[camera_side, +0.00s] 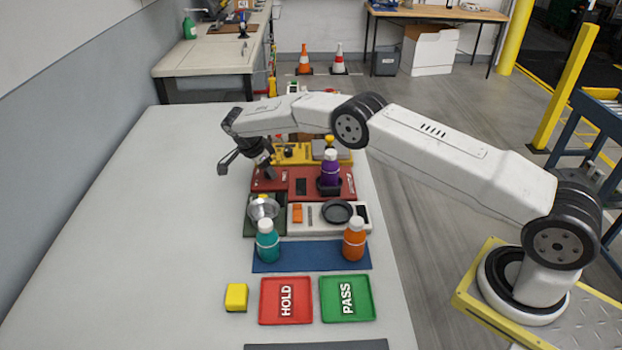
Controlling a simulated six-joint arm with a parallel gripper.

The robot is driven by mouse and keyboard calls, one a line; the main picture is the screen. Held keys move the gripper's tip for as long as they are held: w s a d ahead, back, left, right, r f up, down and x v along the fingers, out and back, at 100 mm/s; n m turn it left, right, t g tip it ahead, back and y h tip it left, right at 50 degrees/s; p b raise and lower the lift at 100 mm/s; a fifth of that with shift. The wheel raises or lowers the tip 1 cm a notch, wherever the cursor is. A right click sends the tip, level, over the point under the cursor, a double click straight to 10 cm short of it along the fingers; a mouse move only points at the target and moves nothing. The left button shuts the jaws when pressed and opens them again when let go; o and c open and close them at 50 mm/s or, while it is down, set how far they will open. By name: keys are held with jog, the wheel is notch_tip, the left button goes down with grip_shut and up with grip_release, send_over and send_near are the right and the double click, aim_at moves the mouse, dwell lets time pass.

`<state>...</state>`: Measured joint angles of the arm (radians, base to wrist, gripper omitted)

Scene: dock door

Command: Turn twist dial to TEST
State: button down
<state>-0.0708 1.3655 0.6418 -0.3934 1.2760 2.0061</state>
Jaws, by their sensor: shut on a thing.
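My gripper (267,172) points down at the left part of the red panel (294,187). It is shut on what appears to be the twist dial, a small dark part that the fingers mostly cover. The dial's pointer and its TEST marking are too small or hidden to read. Small white labels on the red panel cannot be read either.
A purple bottle (330,168) stands on the red panel's right side. A yellow panel (296,152) lies behind it. In front are a metal bowl (262,208), a teal bottle (267,241), an orange bottle (354,240), and HOLD (270,313) and PASS (362,308) trays. The table's left side is clear.

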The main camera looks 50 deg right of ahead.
jog(key=shift+m, duration=0.6)
jog(key=shift+m+g, duration=0.4)
jog(key=shift+c, duration=1.3)
grip_release()
jog(key=shift+v, duration=2.5)
notch_tip(320, 180, up, 7)
